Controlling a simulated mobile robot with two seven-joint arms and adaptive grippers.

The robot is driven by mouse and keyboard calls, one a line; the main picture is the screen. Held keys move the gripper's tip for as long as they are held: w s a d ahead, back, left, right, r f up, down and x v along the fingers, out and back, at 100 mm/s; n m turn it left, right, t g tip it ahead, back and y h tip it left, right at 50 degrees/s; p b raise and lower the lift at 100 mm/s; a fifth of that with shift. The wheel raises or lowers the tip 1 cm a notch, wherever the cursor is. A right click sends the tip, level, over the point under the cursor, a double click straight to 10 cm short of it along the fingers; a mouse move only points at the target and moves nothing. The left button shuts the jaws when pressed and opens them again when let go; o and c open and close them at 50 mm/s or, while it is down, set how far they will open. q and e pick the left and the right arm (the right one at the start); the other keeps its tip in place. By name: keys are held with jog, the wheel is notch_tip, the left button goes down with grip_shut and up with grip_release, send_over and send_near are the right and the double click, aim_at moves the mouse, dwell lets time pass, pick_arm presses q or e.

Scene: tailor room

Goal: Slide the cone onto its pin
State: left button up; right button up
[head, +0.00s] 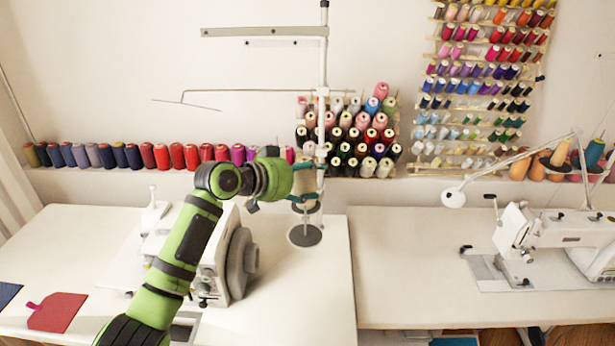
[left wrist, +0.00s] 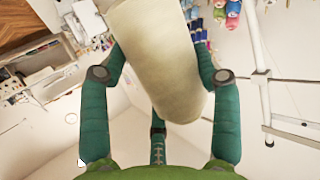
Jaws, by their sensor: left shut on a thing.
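A cream thread cone (left wrist: 165,60) fills the top middle of the left wrist view, tilted in the picture. My left gripper (left wrist: 158,48) is shut on it, with teal fingers on both sides. In the head view my left gripper (head: 304,182) is at the white thread stand (head: 323,120), in front of its pole and above its round grey base disc (head: 305,236). A thin upright pin (head: 306,222) rises from that disc. The gripper mostly hides the cone in the head view, so I cannot tell whether cone and pin touch. My right gripper is not in view.
A white sewing machine (head: 226,262) with a handwheel stands left of the stand on the white table (head: 290,310). Thread cones (head: 355,135) line the wall ledge behind. A second sewing machine (head: 545,235) stands on the right table. The table right of the disc is clear.

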pick_arm(q)
jog(key=shift+f+b, duration=3.4)
jog(key=shift+f, duration=2)
jog(key=o, duration=1.3)
